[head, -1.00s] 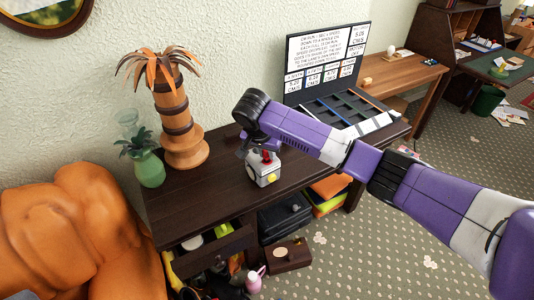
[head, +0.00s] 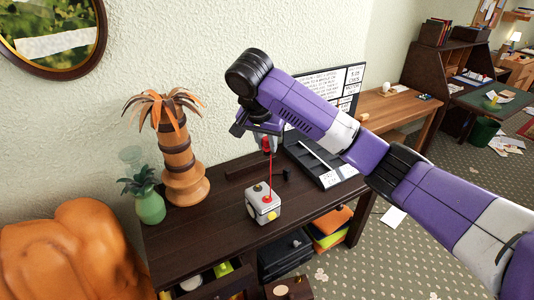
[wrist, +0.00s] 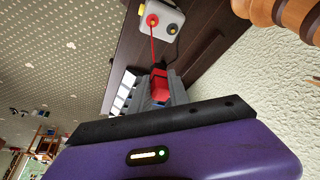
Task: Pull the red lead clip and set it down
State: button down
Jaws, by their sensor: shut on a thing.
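A small light-grey box (head: 264,205) with red and yellow knobs stands on the dark desk (head: 215,225). It also shows at the top of the wrist view (wrist: 160,20). The red lead clip (head: 266,146) is held up above the box, with a thin red lead (head: 271,172) running straight down to the box's red knob. My gripper (head: 262,136) is shut on the clip, well above the desk. In the wrist view the red clip (wrist: 159,84) sits between the grey fingers.
A palm-tree ornament (head: 178,150) and a green vase (head: 148,205) stand on the desk's left. A display board (head: 340,85) and a black tray (head: 312,160) stand at the right. Bare desk lies around the box.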

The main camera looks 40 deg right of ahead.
jog(key=shift+r+p, duration=2.5)
jog(key=shift+p, duration=0.35)
